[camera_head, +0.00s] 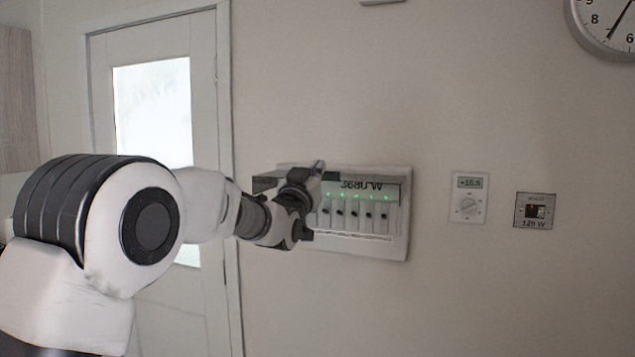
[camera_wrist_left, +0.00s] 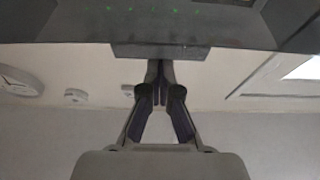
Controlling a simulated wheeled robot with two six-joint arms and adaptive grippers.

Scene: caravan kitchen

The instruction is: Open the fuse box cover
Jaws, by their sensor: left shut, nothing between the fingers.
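The fuse box (camera_head: 402,225) is a white unit on the wall in the middle of the head view, with a row of dark switches under green lights. Its dark, see-through cover (camera_head: 385,181) shows as a band across the upper part and appears swung up and outward, leaving the switches uncovered. In the left wrist view the cover (camera_wrist_left: 225,28) spans the top, with green lights seen through it and a tab at its edge. My left gripper (camera_head: 317,170) is shut and empty in front of the box's left part. Its fingertips (camera_wrist_left: 159,66) are at the tab; contact is unclear.
A thermostat (camera_head: 469,197) and a small display panel (camera_head: 535,210) are on the wall right of the box. A clock (camera_head: 604,25) hangs at top right. A white door (camera_head: 160,35) with a window stands at left. The wall below the box is clear.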

